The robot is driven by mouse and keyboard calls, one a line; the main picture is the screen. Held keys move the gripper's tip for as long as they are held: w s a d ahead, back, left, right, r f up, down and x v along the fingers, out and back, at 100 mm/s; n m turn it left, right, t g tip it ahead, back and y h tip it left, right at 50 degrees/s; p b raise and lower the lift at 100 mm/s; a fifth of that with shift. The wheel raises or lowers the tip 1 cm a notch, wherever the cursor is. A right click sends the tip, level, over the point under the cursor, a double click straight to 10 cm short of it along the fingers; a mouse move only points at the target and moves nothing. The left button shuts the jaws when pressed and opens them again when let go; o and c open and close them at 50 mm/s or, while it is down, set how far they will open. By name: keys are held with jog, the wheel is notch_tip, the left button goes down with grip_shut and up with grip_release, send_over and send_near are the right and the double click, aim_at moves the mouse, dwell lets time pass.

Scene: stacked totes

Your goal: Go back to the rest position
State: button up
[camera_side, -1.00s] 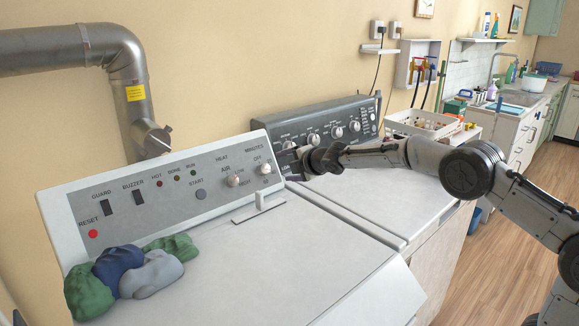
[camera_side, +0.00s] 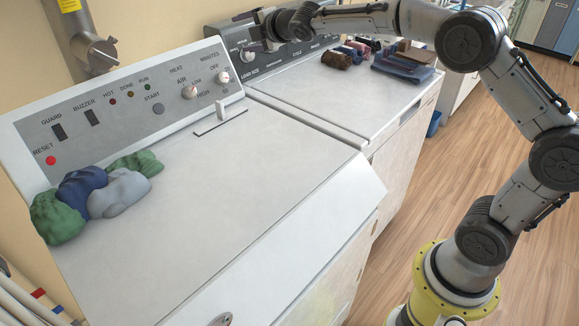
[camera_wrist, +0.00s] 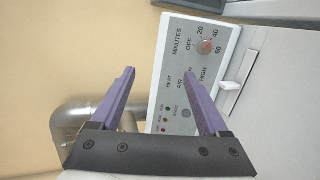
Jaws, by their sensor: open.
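My gripper (camera_side: 262,27) is at the dark control panel of the far machine in the side view, at the upper left. Its fingertips are small and partly lost against the panel there. In the wrist view my gripper (camera_wrist: 160,72) shows two purple fingers spread wide apart with nothing between them. Beyond them is the white machine's control panel (camera_wrist: 181,85), seen turned sideways, with its MINUTES knob (camera_wrist: 205,46). I cannot tell from these views whether a fingertip touches anything.
The white machine (camera_side: 240,185) fills the near left, with crumpled green, blue and grey cloths (camera_side: 118,190) on its left end. Folded cloths (camera_side: 403,68) lie on the far machine. A metal duct (camera_side: 92,50) stands behind. The white lid is mostly clear.

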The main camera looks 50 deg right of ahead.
jog(key=s+a+r+m, duration=0.1)
jog(key=s+r+m, duration=0.2)
jog(key=s+r, duration=0.65)
jog(key=s+m+g, duration=0.2)
jog(key=s+m, duration=0.2)
jog(key=s, duration=0.9)
jog(key=s+a+f+m+g+y, duration=0.1)
jog(key=s+a+f+m+g, duration=0.1)
jog(key=s+f+m, duration=0.3)
jog(key=s+a+f+m+g, duration=0.2)
jog(key=s+f+m+g, duration=0.2)
jog(key=s+f, duration=0.9)
jog(key=s+m, duration=0.1)
jog(key=s, duration=0.5)
jog(key=shift+a+f+m+g+y, duration=0.2)
jog(key=shift+f+m+g+y, duration=0.1)
jog(key=shift+f+m+y, duration=0.1)
